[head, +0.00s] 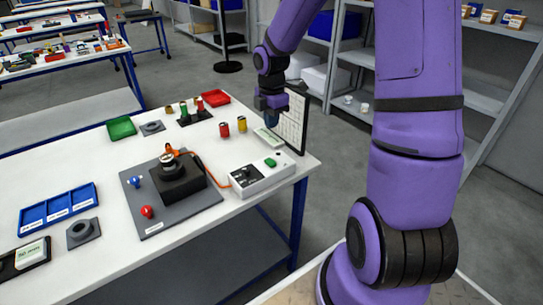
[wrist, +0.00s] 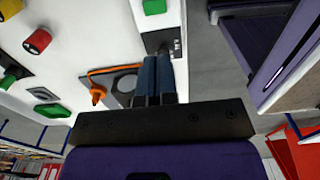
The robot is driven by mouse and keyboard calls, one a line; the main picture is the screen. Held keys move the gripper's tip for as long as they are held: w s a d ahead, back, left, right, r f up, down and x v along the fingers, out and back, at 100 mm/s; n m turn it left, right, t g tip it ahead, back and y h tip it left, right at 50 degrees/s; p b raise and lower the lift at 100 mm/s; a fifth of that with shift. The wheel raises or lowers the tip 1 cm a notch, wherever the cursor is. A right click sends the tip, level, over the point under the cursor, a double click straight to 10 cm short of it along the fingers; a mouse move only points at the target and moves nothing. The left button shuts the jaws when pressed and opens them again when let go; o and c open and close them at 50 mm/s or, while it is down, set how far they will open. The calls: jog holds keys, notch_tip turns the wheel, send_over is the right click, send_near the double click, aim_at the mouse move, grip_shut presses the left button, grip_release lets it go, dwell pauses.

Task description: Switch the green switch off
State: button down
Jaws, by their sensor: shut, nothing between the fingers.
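The green switch (head: 271,162) sits on top of a light grey control box (head: 262,181) at the table's right front corner. It also shows at the top edge of the wrist view (wrist: 154,6). I cannot tell its on or off position. My gripper (head: 271,121) is above the table's right end, higher than the box and behind it in the head view. In the wrist view my gripper's fingers (wrist: 157,60) are together with nothing between them, pointing toward the box. The fingertips overlap the box's black panel (wrist: 163,42) in that picture, and I cannot tell the gap.
A dark upright board with a white sheet (head: 293,121) stands close beside my gripper. An orange cable (head: 212,177) runs from the box to a grey fixture plate (head: 150,213). Red and yellow cylinders (head: 241,125) stand behind.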

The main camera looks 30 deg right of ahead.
aim_at(272, 163)
jog(key=shift+f, duration=0.1)
notch_tip(272, 163, down, 14)
jog(key=shift+r, duration=0.1)
dwell(0.4)
jog(key=shift+s, duration=0.1)
